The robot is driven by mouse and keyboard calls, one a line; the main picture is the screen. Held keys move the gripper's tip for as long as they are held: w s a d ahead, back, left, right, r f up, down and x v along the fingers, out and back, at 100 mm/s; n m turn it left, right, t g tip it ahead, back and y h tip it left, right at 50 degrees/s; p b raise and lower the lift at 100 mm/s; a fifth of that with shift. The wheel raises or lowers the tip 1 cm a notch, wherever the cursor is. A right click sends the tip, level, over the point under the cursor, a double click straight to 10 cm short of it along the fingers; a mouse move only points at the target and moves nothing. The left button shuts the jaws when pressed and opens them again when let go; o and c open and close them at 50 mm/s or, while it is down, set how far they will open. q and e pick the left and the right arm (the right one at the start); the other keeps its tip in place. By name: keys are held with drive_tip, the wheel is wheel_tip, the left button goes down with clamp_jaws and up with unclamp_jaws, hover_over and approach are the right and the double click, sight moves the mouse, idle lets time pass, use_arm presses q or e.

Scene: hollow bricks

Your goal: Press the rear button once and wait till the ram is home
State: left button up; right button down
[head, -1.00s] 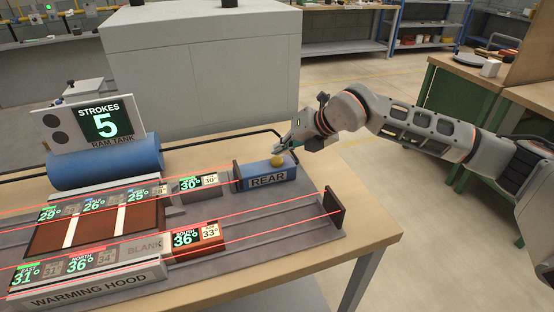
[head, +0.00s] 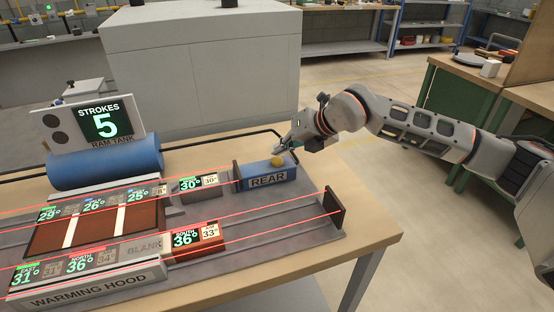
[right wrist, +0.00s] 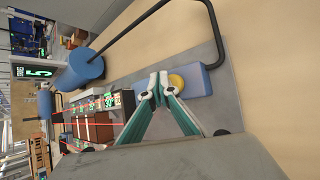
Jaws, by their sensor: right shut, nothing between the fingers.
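The blue box marked REAR (head: 262,180) stands at the right end of the rear lane, with a round yellow button (head: 277,161) on top. My right gripper (head: 284,146) is shut and empty, its fingertips close to the button. In the right wrist view, the shut teal fingers (right wrist: 159,86) are beside the yellow button (right wrist: 177,82); I cannot tell if they touch it. A dark upright plate (head: 236,176) stands at the left of the blue box. The display (head: 103,122) reads STROKES 5, above the blue ram tank (head: 105,168). My left gripper is out of view.
Bricks with temperature tags sit in the lanes, including a grey one at 30° (head: 190,184) and a red one at 36° (head: 198,241). The warming hood (head: 85,291) is at front left. Red lines run along the lanes. A black rail (head: 230,141) runs behind.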

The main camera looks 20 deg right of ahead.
sight(280, 160)
drive_tip(key=shift+f, duration=0.4)
drive_tip(key=shift+f+b, duration=0.45)
drive_tip(key=shift+f, duration=0.1)
idle(0.6)
drive_tip(key=shift+r, duration=0.1)
drive_tip(key=shift+r+p, duration=0.55)
drive_tip(key=shift+r, duration=0.35)
drive_tip(key=shift+r+p, duration=1.45)
drive_tip(key=shift+r, duration=1.1)
drive_tip(key=shift+f, duration=0.1)
